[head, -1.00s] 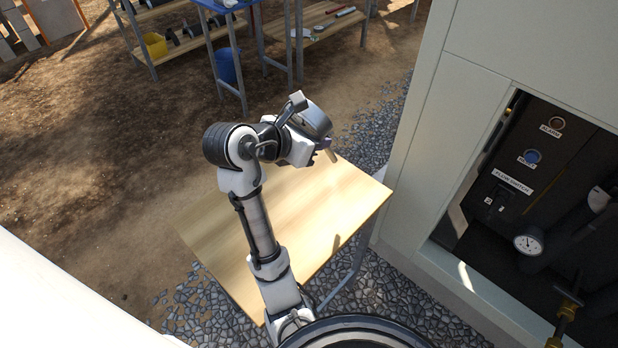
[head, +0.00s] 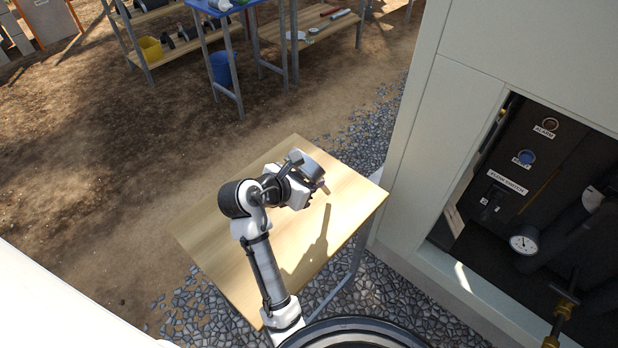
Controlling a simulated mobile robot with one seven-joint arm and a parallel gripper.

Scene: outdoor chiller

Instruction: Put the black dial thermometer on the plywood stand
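The light plywood top of a stand (head: 240,235) lies below my arm, beside the cabinet, and its surface looks bare. My gripper (head: 321,186) hangs over the right part of this top, apart from it, and casts a shadow on the wood. A dark rounded shape shows at the gripper's end. I cannot tell whether it is part of the hand or a held thing, and the fingers are too small to read. A round dial with a white face and dark rim (head: 524,240) sits at a pipe inside the open cabinet at right. I cannot tell whether it is the task's thermometer.
The pale cabinet (head: 420,160) stands close at the right, with dark pipes and a brass valve (head: 562,315) in its opening. A blue table (head: 222,8), shelves with small items and a blue bucket (head: 223,66) stand behind. Gravel and bare dirt surround the stand.

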